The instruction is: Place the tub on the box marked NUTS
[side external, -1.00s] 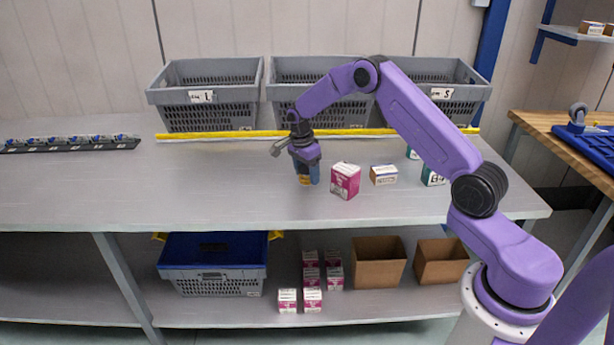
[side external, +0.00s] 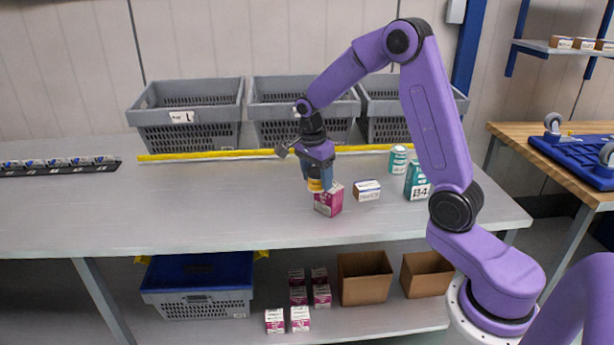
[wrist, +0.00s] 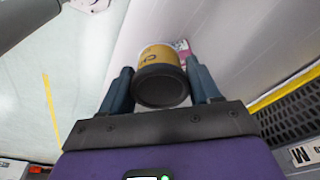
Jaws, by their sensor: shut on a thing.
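The tub (side external: 315,185) is small, yellow-orange with a dark end. My gripper (side external: 318,176) is shut on it and holds it up off the table, at the upper left of a pink and white box (side external: 328,202), partly covering it in the side view. In the wrist view the tub (wrist: 160,62) sits between both fingers, dark end toward the camera, and a bit of the pink box (wrist: 182,46) shows behind it. A low white box with blue and orange (side external: 367,191) stands to the right. I cannot read NUTS on any box.
A teal box marked B4 (side external: 416,182) and a teal and white can (side external: 398,159) stand farther right. Grey bins (side external: 190,125) line the back behind a yellow strip (side external: 200,156). The table's left half is clear apart from a black rack (side external: 60,166).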

